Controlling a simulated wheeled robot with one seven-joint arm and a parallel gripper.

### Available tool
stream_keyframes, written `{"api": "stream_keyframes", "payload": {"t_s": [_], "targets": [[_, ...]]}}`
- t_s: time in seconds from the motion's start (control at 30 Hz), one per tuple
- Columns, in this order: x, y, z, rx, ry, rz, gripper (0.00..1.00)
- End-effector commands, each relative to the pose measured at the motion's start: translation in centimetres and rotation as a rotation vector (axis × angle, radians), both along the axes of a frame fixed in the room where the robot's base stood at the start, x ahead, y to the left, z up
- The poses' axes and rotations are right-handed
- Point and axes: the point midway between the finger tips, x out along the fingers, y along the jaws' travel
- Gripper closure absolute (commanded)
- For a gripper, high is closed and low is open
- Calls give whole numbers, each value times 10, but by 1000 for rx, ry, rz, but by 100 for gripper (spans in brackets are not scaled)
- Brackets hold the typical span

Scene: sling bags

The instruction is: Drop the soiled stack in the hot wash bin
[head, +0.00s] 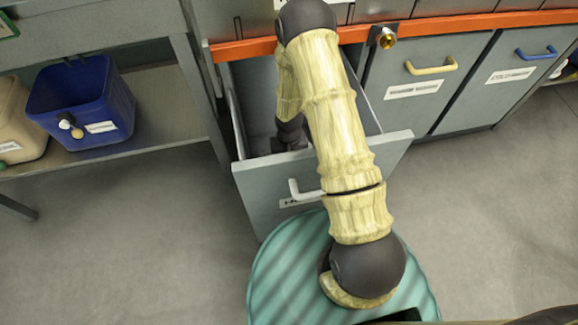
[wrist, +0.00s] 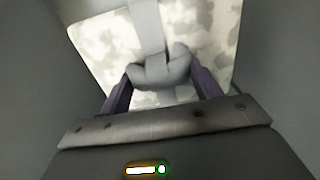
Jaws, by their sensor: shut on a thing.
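In the wrist view my gripper (wrist: 160,76) is shut on the grey knotted strap (wrist: 146,25) of a flat stack (wrist: 105,45), which is pale with blotchy grey-green stains. Grey walls rise on both sides of it. In the head view my arm reaches down into an open pull-out bin (head: 245,200), grey with a white handle. My gripper is mostly hidden behind the arm there, and the stack cannot be made out. The bin's label is partly covered and not readable.
Closed bins with a yellow handle (head: 432,66) and a blue handle (head: 537,52) stand to the right under an orange rail (head: 240,49). A blue tub (head: 82,98) and a beige tub (head: 14,120) sit on a shelf at left. The floor is clear.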

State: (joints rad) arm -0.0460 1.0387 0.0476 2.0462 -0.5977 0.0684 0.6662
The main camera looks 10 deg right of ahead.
Motion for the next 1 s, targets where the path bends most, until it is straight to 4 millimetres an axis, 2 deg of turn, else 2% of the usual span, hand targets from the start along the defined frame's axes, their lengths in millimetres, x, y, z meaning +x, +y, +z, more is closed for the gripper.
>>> {"api": "stream_keyframes", "payload": {"t_s": [0.17,0.4,0.5,1.0], "targets": [[0,0,-3,0,0,0,100],[0,0,-41,0,1,0,100],[0,0,-50,0,0,0,100],[0,0,-54,0,-1,0,100]]}}
